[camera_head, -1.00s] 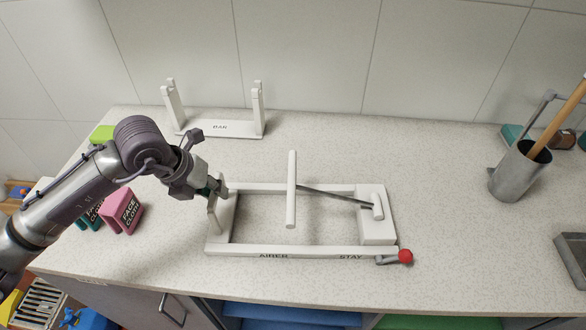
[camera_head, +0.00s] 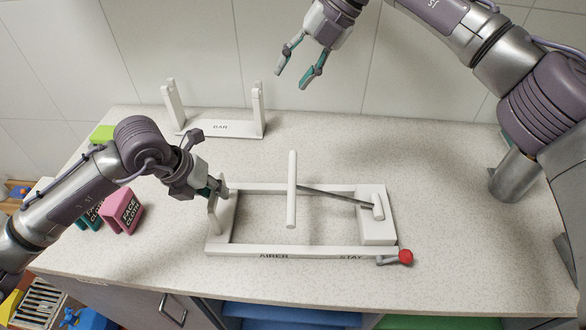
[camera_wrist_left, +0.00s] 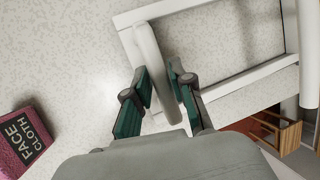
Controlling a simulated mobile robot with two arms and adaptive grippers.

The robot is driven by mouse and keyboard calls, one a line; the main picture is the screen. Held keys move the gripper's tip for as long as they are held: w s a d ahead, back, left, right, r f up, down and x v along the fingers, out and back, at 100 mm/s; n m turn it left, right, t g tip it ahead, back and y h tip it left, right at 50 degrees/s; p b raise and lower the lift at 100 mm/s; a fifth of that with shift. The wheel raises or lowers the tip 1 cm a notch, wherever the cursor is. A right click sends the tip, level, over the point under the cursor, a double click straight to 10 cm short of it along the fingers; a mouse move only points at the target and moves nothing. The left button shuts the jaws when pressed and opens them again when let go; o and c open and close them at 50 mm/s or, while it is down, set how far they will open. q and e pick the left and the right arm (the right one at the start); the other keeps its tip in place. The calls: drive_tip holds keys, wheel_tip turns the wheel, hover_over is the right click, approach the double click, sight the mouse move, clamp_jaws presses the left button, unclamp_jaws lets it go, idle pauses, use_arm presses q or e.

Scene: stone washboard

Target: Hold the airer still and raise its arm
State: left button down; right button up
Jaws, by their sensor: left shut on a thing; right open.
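The white airer (camera_head: 300,251) lies on the speckled counter, a rectangular frame marked AIRER and STAY. Its arm carries a white crossbar (camera_head: 292,190), joined by a thin dark rod (camera_head: 335,195) to the block at the frame's right end. A red knob (camera_head: 405,257) sits at the front right corner. My left gripper (camera_head: 219,190) is shut on the upright handle at the airer's left end; the handle (camera_wrist_left: 158,70) shows between its fingers in the left wrist view. My right gripper (camera_head: 297,69) is open and empty, up behind the airer near the wall.
A white stand marked BAR (camera_head: 220,128) is at the back left. A pink face cloth (camera_head: 121,211) and a green one lie left of the airer.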

sight(293, 167)
drive_tip(key=s+a+f+h, duration=0.3)
drive_tip(key=s+f+h, duration=0.4)
drive_tip(key=s+h, duration=0.1)
drive_tip(key=shift+n+t+h, duration=0.3)
drive_tip(key=shift+n, duration=0.1)
drive_tip(key=d+f, duration=0.1)
drive_tip(key=f, duration=0.3)
drive_tip(key=d+f, duration=0.1)
drive_tip(key=f, duration=0.3)
drive_tip(key=d+f, duration=0.1)
drive_tip(key=f, duration=0.3)
drive_tip(key=shift+w+f, duration=0.15)
drive_tip(key=shift+f, duration=0.05)
clamp_jaws()
drive_tip(key=shift+d, duration=0.1)
